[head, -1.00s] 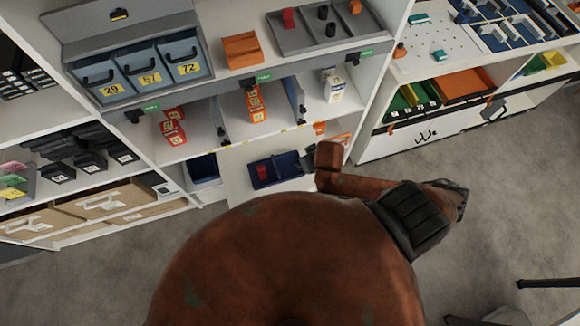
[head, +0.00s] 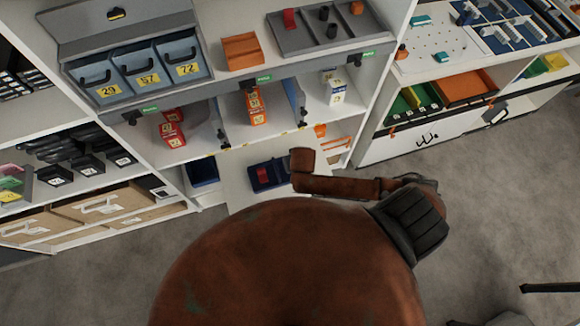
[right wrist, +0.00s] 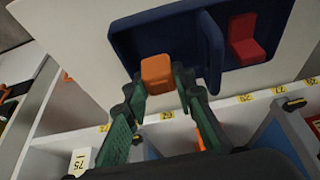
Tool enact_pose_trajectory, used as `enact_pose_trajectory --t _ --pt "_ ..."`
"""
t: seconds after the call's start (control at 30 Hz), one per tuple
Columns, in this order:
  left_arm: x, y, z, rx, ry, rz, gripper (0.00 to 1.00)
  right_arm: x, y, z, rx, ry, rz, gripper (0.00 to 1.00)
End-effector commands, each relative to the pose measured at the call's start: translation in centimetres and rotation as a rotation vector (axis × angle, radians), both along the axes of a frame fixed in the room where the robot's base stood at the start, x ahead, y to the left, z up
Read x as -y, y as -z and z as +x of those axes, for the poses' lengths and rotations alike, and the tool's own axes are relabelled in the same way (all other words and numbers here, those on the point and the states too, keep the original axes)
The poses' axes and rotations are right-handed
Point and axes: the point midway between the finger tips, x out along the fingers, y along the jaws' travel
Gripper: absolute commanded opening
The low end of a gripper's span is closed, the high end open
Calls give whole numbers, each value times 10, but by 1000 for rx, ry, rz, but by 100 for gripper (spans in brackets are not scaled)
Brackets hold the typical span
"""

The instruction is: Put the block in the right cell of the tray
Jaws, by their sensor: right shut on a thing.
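A dark blue tray (head: 250,187) lies on a white surface at the bottom of the shelf unit. A divider splits it into two cells. A red piece (head: 262,175) sits in its left cell in the head view. In the right wrist view the tray (right wrist: 150,30) appears turned round, with the red piece (right wrist: 246,45) on the right. My right gripper (right wrist: 158,85) is shut on an orange block (right wrist: 157,70), which overlaps the near edge of the other cell. Its height above the tray is unclear. In the head view my arm hides gripper and block. My left gripper is out of view.
Above are shelves with red cartons (head: 172,130), orange cartons (head: 256,106) and a white carton (head: 335,88). A blue bin (head: 203,172) stands left of the tray. A shelf edge with yellow labels (right wrist: 167,115) runs close by my right gripper.

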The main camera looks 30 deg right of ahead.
Motion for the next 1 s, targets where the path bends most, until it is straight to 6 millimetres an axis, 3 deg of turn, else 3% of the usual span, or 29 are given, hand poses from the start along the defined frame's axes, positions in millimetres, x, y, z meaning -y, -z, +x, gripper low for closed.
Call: enact_pose_trajectory --t 0.27,0.47,0.83,0.87,1.0 --pt "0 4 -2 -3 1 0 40 -3 16 14 0 0 1 7" --pt "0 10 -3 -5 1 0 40 -2 44 12 -1 -1 -1 7" --pt "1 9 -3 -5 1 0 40 -3 48 11 -1 -1 2 7" --pt "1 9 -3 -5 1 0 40 -3 47 12 -1 -2 2 26" --pt "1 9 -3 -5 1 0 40 -3 47 12 -1 -2 2 36"
